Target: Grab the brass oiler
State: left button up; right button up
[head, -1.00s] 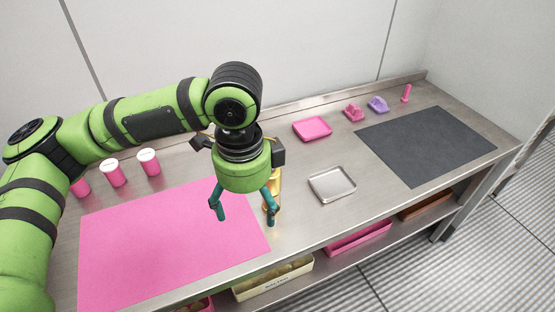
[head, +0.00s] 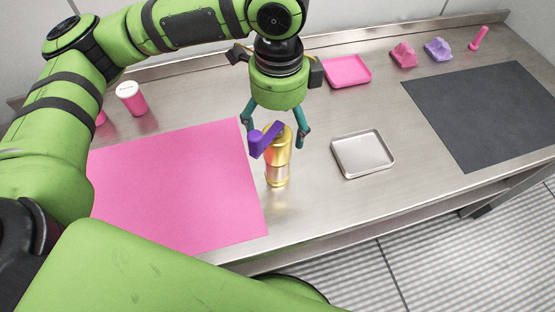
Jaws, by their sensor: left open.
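The brass oiler (head: 278,172) stands upright on the steel table, just right of the pink mat. It has a shiny gold body and a purple part (head: 262,140) at its top left. My left gripper (head: 274,138) is open over it, its teal fingers pointing down, one on each side of the oiler's upper part in the picture. I cannot tell whether a finger touches it. My right gripper is not in view.
A pink mat (head: 180,190) lies left of the oiler, a silver tray (head: 363,153) right of it. A pink tray (head: 347,71), pink and purple lumps and a pink peg stand behind. A dark mat (head: 490,115) lies right. Pink-and-white drums (head: 131,99) stand back left.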

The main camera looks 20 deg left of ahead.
aim_at(277, 157)
pick_arm(q)
jog(key=f+p, duration=0.1)
jog(key=f, duration=0.5)
jog(key=shift+s+f, duration=0.2)
jog(key=shift+w+f, duration=0.1)
jog(key=shift+f, duration=0.25)
jog(key=c, duration=1.6)
